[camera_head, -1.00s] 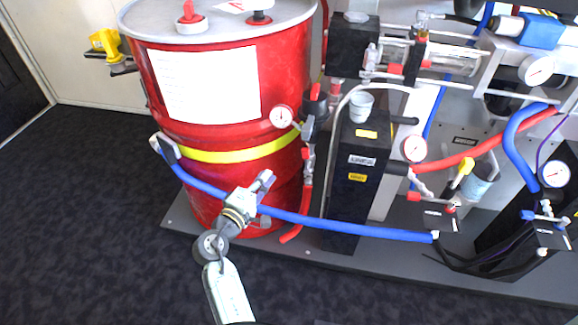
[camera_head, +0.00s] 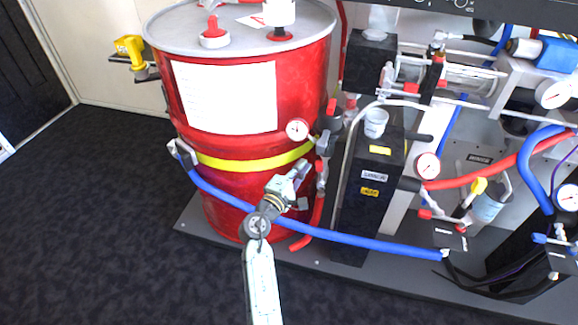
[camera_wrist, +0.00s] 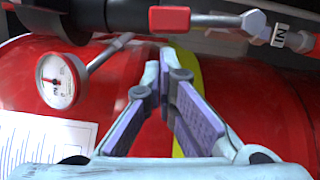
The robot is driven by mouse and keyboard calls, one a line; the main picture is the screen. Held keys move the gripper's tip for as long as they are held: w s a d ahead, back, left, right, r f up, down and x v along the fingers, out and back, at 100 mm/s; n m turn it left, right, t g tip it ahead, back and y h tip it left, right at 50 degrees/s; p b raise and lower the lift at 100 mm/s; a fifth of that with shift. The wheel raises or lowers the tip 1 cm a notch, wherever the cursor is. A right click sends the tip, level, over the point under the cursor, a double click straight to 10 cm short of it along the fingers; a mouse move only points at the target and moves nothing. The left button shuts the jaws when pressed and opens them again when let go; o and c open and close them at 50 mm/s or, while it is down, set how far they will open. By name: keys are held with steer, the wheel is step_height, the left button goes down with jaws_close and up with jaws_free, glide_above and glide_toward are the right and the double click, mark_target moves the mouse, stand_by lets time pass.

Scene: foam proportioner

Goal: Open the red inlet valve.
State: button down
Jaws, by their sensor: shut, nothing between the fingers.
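The inlet pipe runs down the right side of the red drum, and a red valve handle (camera_head: 320,170) sits on it below a round gauge. My gripper (camera_head: 302,170) is in front of the drum, just left of the handle. In the wrist view my gripper (camera_wrist: 165,62) has its purple-padded fingers together at the tips, empty. The tips are below the handle in that picture and appear apart from it.
The red drum (camera_head: 225,185) with a yellow band stands directly behind my gripper. A gauge (camera_head: 297,129) sticks out above the handle, also in the wrist view (camera_wrist: 58,80). A blue hose (camera_head: 350,243) crosses low in front. A black box column (camera_head: 360,215) stands to the right.

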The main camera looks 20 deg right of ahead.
steer(key=shift+s+d, duration=0.2)
steer(key=shift+d, duration=0.05)
steer(key=shift+s+d+r+m, duration=0.35)
steer(key=shift+s+d+m, duration=0.25)
steer(key=shift+d+m, duration=0.3)
steer(key=shift+g, duration=0.3)
